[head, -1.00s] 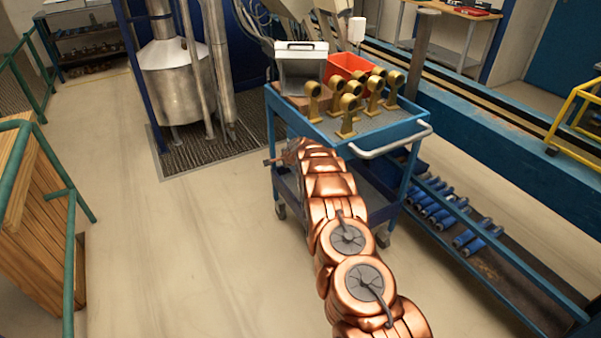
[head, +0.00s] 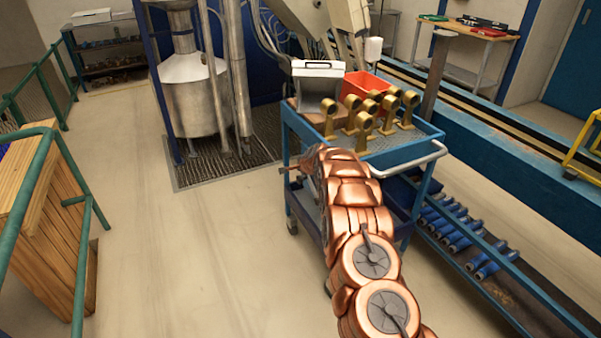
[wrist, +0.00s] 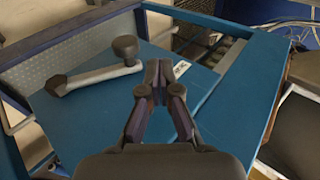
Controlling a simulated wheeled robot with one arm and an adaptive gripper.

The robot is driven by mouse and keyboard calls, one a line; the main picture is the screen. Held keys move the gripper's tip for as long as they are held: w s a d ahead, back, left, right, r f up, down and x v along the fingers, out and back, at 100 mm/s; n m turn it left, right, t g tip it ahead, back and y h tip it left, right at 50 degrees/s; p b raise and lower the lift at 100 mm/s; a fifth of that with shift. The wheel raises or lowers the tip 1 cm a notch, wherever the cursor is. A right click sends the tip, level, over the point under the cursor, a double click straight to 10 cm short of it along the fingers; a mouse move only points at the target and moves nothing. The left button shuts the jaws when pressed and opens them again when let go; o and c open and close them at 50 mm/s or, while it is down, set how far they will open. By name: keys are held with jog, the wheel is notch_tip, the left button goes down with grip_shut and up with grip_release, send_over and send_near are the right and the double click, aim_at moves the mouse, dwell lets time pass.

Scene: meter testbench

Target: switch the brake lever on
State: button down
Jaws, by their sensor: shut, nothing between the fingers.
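In the wrist view a grey lever (wrist: 94,80) with a dark round knob (wrist: 125,48) at its upper right end and a dark pivot (wrist: 55,86) at its lower left lies over a blue panel (wrist: 95,125). It looks like the brake lever. My gripper (wrist: 165,70) is shut and empty, to the right of the knob and apart from it in the picture. A small white label (wrist: 181,69) shows just right of the fingertips; its marks are too small to read. In the head view I cannot make out the lever.
A blue trolley (head: 403,153) with several brass-coloured parts (head: 363,130) and a red bin (head: 366,86) stands just beyond my copper arm. A metal tank (head: 196,100) stands behind. A wooden crate (head: 50,220) and green railing (head: 85,260) are at left. Open floor lies between.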

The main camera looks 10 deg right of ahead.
jog(key=s+r, duration=0.3)
jog(key=r, duration=0.5)
jog(key=shift+s+a, duration=0.15)
jog(key=shift+a, duration=0.25)
jog(key=shift+r, duration=0.1)
jog(key=s+a+r+n+g+y, duration=0.1)
jog(key=s+a+r+n+g, duration=0.2)
jog(key=s, duration=0.6)
jog(key=s+a+r+n+g+y+p, duration=0.1)
jog(key=s+a+r+n, duration=0.2)
jog(key=s+r, duration=0.45)
jog(key=s+a+r+n+g, duration=0.1)
jog(key=s+a+r+n, duration=0.25)
jog(key=s, duration=0.75)
jog(key=s+d+n+g+h, duration=0.1)
jog(key=s+d+n+g, duration=0.1)
jog(key=s, duration=1.9)
jog(key=s+d+n+g+h+p, duration=0.1)
jog(key=s+d+n+g, duration=0.2)
jog(key=s, duration=1.8)
jog(key=shift+s+d+r+n+g+h, duration=0.35)
jog(key=shift+n+g, duration=0.4)
jog(key=shift+g, duration=0.15)
